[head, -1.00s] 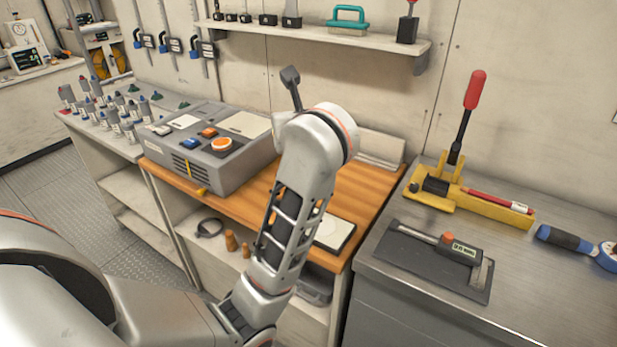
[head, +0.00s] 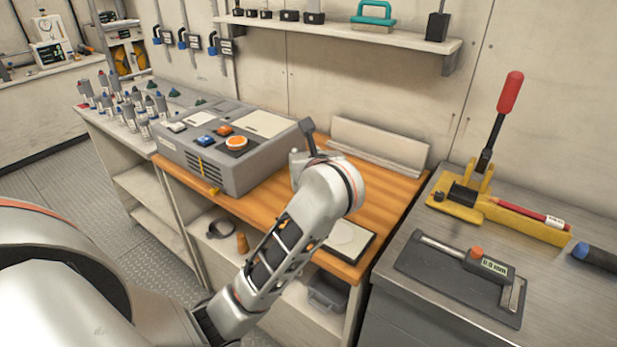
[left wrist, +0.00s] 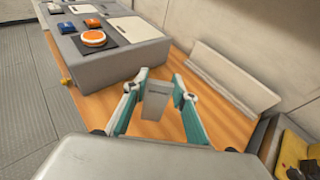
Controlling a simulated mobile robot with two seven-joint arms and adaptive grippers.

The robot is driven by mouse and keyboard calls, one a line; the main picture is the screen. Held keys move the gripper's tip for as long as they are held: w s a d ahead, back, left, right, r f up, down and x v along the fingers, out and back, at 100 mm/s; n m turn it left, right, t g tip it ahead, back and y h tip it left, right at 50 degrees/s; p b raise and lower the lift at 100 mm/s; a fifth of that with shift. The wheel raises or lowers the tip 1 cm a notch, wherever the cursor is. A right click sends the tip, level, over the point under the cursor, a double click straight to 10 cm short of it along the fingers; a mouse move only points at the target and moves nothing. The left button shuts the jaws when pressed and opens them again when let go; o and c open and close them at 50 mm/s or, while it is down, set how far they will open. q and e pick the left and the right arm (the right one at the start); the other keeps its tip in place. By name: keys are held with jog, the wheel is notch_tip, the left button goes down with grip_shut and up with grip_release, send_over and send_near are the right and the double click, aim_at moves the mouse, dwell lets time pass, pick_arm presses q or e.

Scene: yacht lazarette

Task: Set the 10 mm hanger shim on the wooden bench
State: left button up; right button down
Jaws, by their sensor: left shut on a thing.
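The wooden bench (head: 265,205) is an orange-brown top in the middle of the head view. It also fills the middle of the left wrist view (left wrist: 95,108). My left gripper (left wrist: 160,86) has teal fingers and is shut on a small grey block, the hanger shim (left wrist: 156,101), over the bench right of the grey console. Whether the shim touches the wood I cannot tell. In the head view my left wrist hides the fingers and the shim. My right gripper is not in view.
The grey console (head: 230,155) with coloured buttons covers the bench's left part. A pale angled strip (head: 378,146) stands along its back. A pale square pad (head: 346,240) lies near the front right edge. A metal counter with a gauge (head: 485,266) and yellow tool (head: 525,220) adjoins on the right.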

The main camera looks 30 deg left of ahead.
pick_arm(q)
jog(key=shift+f, duration=0.65)
notch_tip(320, 180, down, 3)
jog(key=shift+f+b, duration=0.2)
jog(key=shift+b, duration=0.3)
jog(key=shift+f, duration=0.5)
jog(key=o, duration=1.2)
jog(key=shift+c, duration=0.2)
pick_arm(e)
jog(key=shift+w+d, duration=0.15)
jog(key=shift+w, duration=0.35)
pick_arm(q)
jog(key=shift+r, duration=0.1)
